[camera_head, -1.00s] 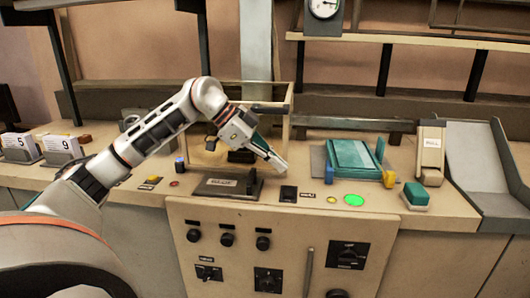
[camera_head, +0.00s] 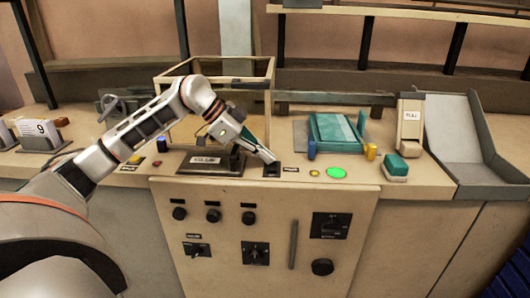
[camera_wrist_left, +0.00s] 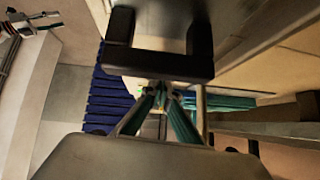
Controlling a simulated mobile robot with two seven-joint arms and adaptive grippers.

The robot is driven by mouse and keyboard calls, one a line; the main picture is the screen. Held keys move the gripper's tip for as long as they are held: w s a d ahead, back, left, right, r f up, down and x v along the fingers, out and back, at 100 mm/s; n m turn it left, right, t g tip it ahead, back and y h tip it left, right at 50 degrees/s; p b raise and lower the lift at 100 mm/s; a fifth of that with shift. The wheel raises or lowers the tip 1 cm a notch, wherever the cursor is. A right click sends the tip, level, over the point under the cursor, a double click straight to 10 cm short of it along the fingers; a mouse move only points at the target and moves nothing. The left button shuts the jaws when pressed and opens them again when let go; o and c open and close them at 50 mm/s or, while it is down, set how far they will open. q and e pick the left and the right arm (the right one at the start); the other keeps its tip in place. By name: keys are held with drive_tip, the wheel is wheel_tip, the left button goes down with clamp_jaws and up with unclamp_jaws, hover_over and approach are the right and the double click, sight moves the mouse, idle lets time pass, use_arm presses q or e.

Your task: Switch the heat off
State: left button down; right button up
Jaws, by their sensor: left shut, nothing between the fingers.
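My left gripper (camera_head: 269,157) is at the end of the arm that comes in from the left, and its fingers are shut and empty. Its tip is just above and behind a small black switch box (camera_head: 271,170) on the bench top; I cannot tell if they touch. The gripper's teal fingers (camera_wrist_left: 163,90) also show in the left wrist view. Labels are too small to read, so I cannot tell which control is the heat.
A black plate device (camera_head: 205,168) sits left of the switch box, before an open frame (camera_head: 264,68). A lit green button (camera_head: 337,174), a teal tray device (camera_head: 338,130) and a metal chute (camera_head: 465,150) stand to the right. A vertical handle (camera_head: 293,245) juts from the panel.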

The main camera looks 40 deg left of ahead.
use_arm(q)
drive_tip(key=shift+w+a+f, duration=0.1)
use_arm(e)
drive_tip(key=shift+w+a+r, duration=0.1)
drive_tip(key=shift+w+r, duration=0.15)
drive_tip(key=shift+r, duration=0.3)
